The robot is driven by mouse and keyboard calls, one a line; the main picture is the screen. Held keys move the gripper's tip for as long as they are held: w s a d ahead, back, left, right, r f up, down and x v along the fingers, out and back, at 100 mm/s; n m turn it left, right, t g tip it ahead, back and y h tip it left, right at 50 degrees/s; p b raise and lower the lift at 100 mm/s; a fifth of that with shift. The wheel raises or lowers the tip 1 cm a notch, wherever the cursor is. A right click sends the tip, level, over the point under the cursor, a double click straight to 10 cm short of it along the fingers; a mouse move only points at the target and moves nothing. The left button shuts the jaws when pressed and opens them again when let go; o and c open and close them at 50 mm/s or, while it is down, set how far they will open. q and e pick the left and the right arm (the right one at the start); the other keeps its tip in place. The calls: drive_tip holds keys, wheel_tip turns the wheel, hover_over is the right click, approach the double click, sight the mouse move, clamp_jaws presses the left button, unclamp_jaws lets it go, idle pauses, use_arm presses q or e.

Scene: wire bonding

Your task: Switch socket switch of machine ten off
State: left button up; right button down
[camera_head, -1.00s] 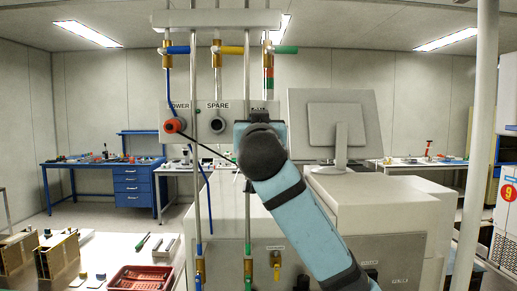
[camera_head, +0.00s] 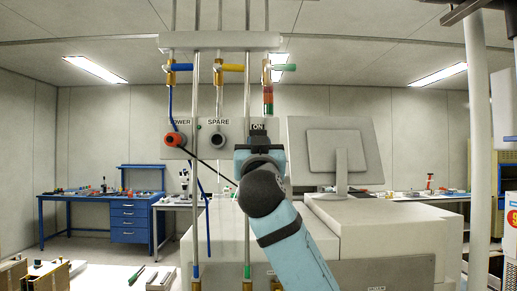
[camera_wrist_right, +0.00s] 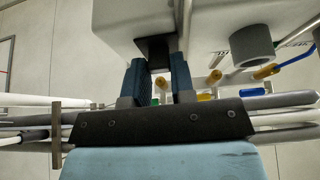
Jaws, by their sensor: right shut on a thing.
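The grey panel (camera_head: 199,140) with POWER, SPARE and ON labels hangs in front of the machine in the head view. My right gripper (camera_head: 259,150) is just under the ON label, mostly seen from behind. In the right wrist view, my right gripper (camera_wrist_right: 158,72) has its two dark fingers on either side of a black block, the switch (camera_wrist_right: 154,46), on the light panel face. The fingers are shut on it. No number ten is readable. My left gripper is not in view.
A red plug (camera_head: 173,140) with a black cord sits at POWER; the SPARE socket (camera_head: 217,141) is empty. Vertical pipes with blue, yellow and green valve handles (camera_head: 231,68) stand close by. A monitor (camera_head: 333,150) is right of the panel. A blue workbench (camera_head: 130,210) stands behind.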

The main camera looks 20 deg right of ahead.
drive_tip(key=c, duration=1)
unclamp_jaws()
drive_tip(key=shift+o, duration=0.2)
drive_tip(key=b+v, duration=0.2)
drive_tip(key=v, duration=1.2)
drive_tip(key=shift+w+d+f, duration=0.1)
drive_tip(key=shift+w, duration=0.05)
